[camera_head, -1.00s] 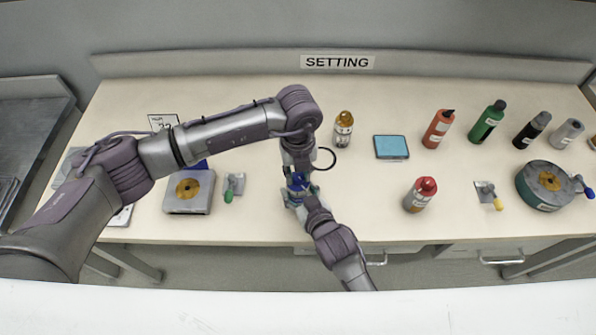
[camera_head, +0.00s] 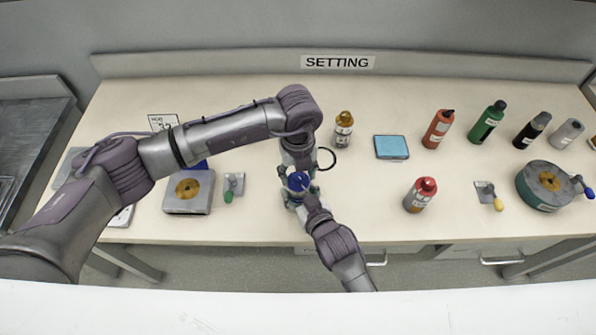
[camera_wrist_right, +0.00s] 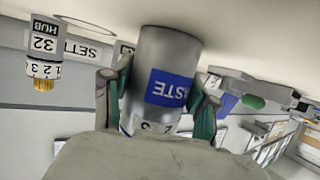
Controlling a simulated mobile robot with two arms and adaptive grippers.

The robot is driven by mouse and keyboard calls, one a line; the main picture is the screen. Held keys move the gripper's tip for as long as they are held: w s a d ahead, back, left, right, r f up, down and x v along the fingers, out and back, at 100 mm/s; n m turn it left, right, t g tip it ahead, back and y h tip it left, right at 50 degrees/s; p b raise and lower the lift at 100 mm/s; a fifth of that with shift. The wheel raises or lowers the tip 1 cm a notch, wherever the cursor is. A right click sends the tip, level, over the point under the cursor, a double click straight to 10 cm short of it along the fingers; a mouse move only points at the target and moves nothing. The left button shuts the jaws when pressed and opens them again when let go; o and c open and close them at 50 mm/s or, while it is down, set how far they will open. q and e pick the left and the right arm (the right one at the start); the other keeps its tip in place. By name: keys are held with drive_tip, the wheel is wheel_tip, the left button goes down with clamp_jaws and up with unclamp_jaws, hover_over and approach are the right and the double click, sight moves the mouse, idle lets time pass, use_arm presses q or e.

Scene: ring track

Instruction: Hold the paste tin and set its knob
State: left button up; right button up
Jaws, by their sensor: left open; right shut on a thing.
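The paste tin (camera_wrist_right: 160,85) is a grey cylinder with a blue label in the right wrist view, where it appears upside down; part of a number ring shows at its near end. My right gripper (camera_wrist_right: 158,105) is shut on its sides with teal fingers. The arms hide most of the tin there. I cannot tell whether the tin touches the table.
A flat grey box with a brass disc (camera_head: 188,191) and a green-knobbed lever (camera_head: 233,187) lie left. A card (camera_head: 163,122) reads 32.

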sight(298, 176)
use_arm(q)
wheel_tip(298, 176, up, 12)
idle(0.6)
idle(1.4)
use_arm(e)
drive_tip(key=o, duration=1.3)
drive_tip(key=shift+o, duration=0.2)
